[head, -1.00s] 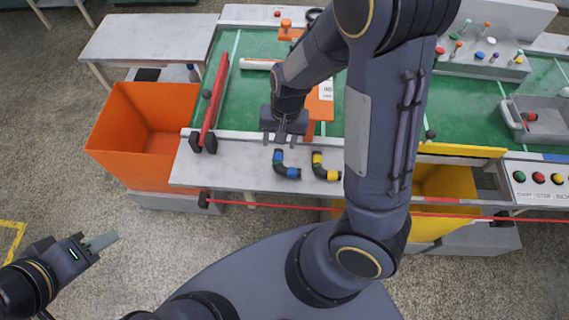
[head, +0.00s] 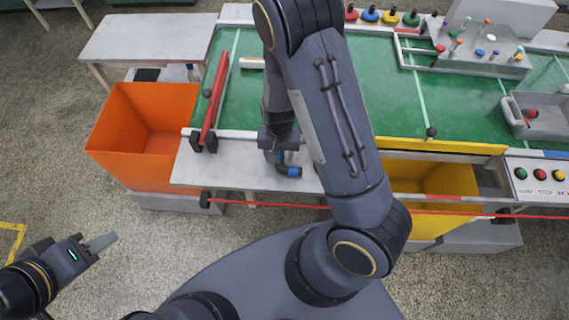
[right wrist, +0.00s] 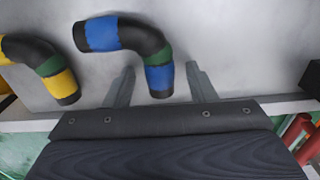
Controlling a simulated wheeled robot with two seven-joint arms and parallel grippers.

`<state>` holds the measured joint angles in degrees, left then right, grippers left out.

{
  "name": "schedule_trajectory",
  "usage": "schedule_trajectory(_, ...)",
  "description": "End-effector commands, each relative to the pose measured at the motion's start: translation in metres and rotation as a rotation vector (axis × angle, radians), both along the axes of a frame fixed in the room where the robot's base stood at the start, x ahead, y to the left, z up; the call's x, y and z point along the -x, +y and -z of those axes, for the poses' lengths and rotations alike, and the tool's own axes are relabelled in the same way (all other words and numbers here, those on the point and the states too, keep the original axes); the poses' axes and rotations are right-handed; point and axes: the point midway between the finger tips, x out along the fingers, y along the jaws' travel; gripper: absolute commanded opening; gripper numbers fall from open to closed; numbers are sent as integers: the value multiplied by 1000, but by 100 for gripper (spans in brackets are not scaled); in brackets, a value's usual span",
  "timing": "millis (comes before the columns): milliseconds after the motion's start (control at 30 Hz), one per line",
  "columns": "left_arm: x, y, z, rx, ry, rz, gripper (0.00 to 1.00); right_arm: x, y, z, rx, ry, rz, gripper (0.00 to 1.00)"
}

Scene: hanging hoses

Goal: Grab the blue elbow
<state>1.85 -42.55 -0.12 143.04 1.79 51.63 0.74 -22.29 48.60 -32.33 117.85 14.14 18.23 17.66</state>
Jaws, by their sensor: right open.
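The blue elbow (head: 290,171) is a black bent pipe with blue ends and a green band. It lies on the pale ledge in front of the green belt, partly hidden by my right gripper in the head view. My right gripper (head: 280,157) is over it. In the right wrist view the open fingers of my right gripper (right wrist: 160,84) stand on either side of one blue end of the elbow (right wrist: 150,42), with gaps visible. My left gripper (head: 101,242) is far off at the lower left, over the floor; its opening is unclear.
A yellow-banded elbow (right wrist: 45,65) lies beside the blue one. An orange bin (head: 140,130) stands left of the ledge, and a yellow bin (head: 435,180) is at the right. A red bar (head: 213,100) stands at the belt's left end.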

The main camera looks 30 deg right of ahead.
Motion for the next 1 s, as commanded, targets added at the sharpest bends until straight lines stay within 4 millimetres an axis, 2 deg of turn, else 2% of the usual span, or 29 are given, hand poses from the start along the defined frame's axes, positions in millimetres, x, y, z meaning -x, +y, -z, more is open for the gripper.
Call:
schedule_trajectory(100,0,0,0,0,0,0,36,0,0,0,0,0,0,48)
schedule_trajectory(467,0,0,0,0,0,0,36,0,0,-1,0,0,1,3)
schedule_trajectory(767,0,0,0,0,0,0,36,0,0,-4,-1,-1,1,2)
schedule_trajectory(867,0,0,-1,0,0,0,36,-1,0,-10,-1,-3,1,2)
schedule_trajectory(1000,0,0,-4,0,0,0,36,-1,1,-30,-1,-6,-1,2)
